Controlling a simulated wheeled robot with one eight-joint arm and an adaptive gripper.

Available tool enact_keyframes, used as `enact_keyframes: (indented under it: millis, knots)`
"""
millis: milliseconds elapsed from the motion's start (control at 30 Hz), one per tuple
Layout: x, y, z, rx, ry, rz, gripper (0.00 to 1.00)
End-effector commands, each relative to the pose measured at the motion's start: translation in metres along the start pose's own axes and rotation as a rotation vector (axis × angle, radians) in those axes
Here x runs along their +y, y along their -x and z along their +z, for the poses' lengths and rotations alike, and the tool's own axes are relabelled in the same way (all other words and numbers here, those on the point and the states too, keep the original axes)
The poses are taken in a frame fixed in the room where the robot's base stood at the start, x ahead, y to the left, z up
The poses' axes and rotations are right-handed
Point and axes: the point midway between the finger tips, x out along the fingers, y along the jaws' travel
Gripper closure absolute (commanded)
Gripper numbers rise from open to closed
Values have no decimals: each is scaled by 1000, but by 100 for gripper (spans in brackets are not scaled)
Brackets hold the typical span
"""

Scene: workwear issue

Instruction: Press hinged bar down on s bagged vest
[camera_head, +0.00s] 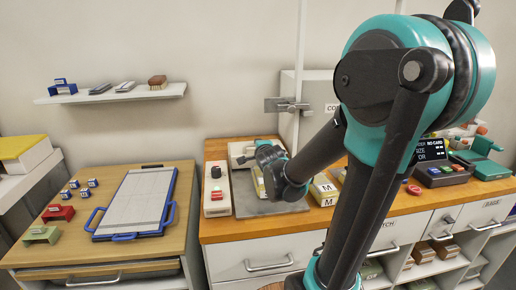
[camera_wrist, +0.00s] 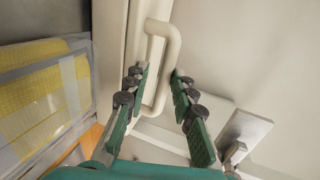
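The hinged bar (camera_wrist: 112,50) is cream, with a U-shaped handle (camera_wrist: 160,65) that stands between my fingertips in the wrist view. My gripper (camera_wrist: 160,72) is open around the handle, with a gap beside its rod; I cannot tell if a finger touches it. The yellow bagged vest (camera_wrist: 40,85), in a clear bag with grey edges, lies left of the bar. In the head view my gripper (camera_head: 246,159) is at the back of the grey plate (camera_head: 282,208) on the wooden counter, and my wrist hides much of the bar and vest.
A control box (camera_head: 216,193) with a black knob and red buttons stands left of the plate. A metal bracket (camera_wrist: 243,130) shows right of my fingers. A blue-framed board (camera_head: 135,205) lies on the left table.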

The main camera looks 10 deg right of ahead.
Motion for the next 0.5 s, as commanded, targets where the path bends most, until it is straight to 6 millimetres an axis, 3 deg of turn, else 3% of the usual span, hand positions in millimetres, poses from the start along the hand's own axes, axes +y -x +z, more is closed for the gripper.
enact_keyframes:
  millis: [333,500]
  knots:
    - [-1,0,0,0,0,-1,78]
    - [-1,10,0,-1,0,-1,78]
